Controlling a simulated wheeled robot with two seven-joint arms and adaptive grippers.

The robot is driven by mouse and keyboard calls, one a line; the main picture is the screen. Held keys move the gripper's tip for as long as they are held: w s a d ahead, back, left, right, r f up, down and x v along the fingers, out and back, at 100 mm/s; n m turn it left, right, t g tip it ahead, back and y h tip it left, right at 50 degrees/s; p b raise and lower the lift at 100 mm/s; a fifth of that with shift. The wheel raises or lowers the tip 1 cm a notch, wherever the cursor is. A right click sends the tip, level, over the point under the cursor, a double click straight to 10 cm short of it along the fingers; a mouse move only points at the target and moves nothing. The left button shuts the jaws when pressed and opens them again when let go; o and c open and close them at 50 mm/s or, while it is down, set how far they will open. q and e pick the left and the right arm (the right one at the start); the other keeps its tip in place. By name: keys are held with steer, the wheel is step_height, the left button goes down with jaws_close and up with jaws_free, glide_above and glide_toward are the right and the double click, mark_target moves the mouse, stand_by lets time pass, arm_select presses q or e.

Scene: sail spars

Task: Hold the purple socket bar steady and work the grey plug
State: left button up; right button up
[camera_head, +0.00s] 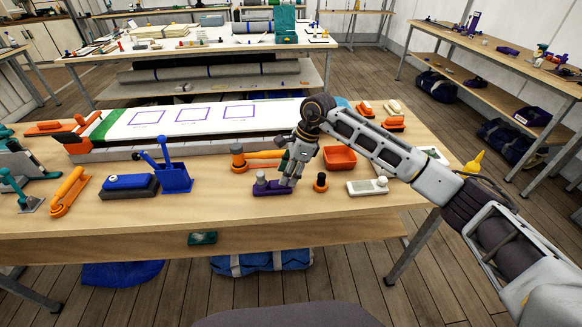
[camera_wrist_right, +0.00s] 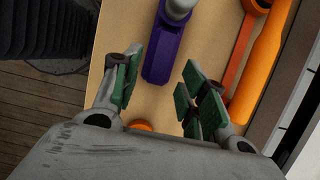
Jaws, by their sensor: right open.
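The purple socket bar (camera_head: 272,189) lies on the front part of the workbench, and also shows in the right wrist view (camera_wrist_right: 164,57). The grey plug (camera_head: 261,175) stands upright at the bar's left end; in the wrist view the plug (camera_wrist_right: 179,7) is cut by the top edge. I cannot tell how deep it sits. My right gripper (camera_head: 289,181) points down at the bar's right end, partly covering it. In the wrist view its green-padded fingers (camera_wrist_right: 157,90) are apart, with bare wood between them and the bar just beyond. My left gripper is not in view.
An orange mallet (camera_head: 262,155) lies behind the bar. An orange knob (camera_head: 320,182) and a whitish block (camera_head: 367,187) stand to the right, an orange tray (camera_head: 340,158) behind them. A blue holder (camera_head: 175,178) stands left. Bare wood lies between it and the bar.

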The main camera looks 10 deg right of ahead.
mark_target(272, 187)
steer(key=shift+x, duration=2.1)
jaws_close()
steer(key=shift+o, duration=1.8)
jaws_free()
jaws_close()
